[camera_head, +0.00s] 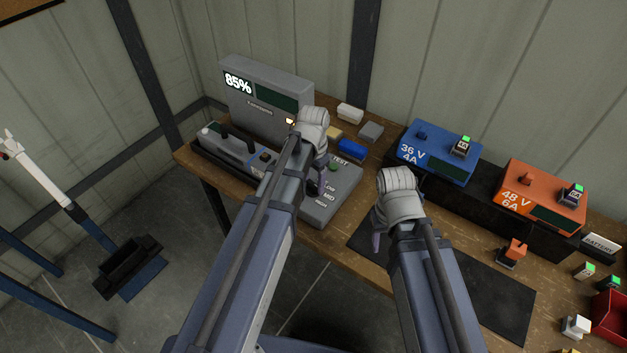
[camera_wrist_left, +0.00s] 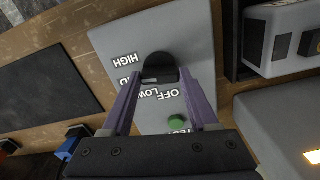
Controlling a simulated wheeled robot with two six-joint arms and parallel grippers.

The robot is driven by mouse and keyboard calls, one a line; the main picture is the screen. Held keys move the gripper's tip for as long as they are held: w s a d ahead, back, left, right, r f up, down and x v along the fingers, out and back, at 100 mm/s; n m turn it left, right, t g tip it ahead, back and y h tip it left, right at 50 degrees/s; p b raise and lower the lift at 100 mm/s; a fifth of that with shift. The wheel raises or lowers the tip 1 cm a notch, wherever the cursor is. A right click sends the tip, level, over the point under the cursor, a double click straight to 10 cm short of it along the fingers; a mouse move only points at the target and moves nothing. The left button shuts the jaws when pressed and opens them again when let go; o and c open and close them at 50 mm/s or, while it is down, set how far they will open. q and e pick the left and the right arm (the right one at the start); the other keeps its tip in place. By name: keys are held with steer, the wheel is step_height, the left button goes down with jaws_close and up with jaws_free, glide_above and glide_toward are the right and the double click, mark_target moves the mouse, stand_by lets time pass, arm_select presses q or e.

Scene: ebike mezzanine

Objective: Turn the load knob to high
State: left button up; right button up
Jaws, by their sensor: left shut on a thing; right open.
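The load knob (camera_wrist_left: 160,66) is a dark, rounded knob on the sloped grey tester panel (camera_wrist_left: 198,40). The words OFF, LOW, MID and HIGH are printed around it; HIGH (camera_wrist_left: 125,58) is at upper left in the wrist view. My left gripper (camera_wrist_left: 160,74) is shut on the knob, with one purple finger on each side. In the head view the knob is mostly hidden by my left arm, and LOW, MID and HIGH show to its right. I cannot tell which label the knob points to. My right gripper (camera_head: 377,240) is open and empty above the black mat (camera_head: 490,300).
A green TEST button (camera_wrist_left: 177,122) is on the same panel. Behind is a grey display unit (camera_head: 262,90) reading 85%. A battery in a cradle (camera_head: 230,148) lies left of the panel. Blue (camera_head: 437,150) and orange (camera_head: 540,195) chargers stand to the right.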

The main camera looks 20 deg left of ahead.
mark_target(313, 183)
arm_select(q)
steer(key=shift+m, duration=1.9)
steer(key=o, duration=1.4)
step_height(313, 183, up, 8)
steer(key=p, duration=0.8)
steer(key=shift+f, duration=0.1)
arm_select(e)
step_height(313, 183, up, 8)
steer(key=shift+f, duration=0.1)
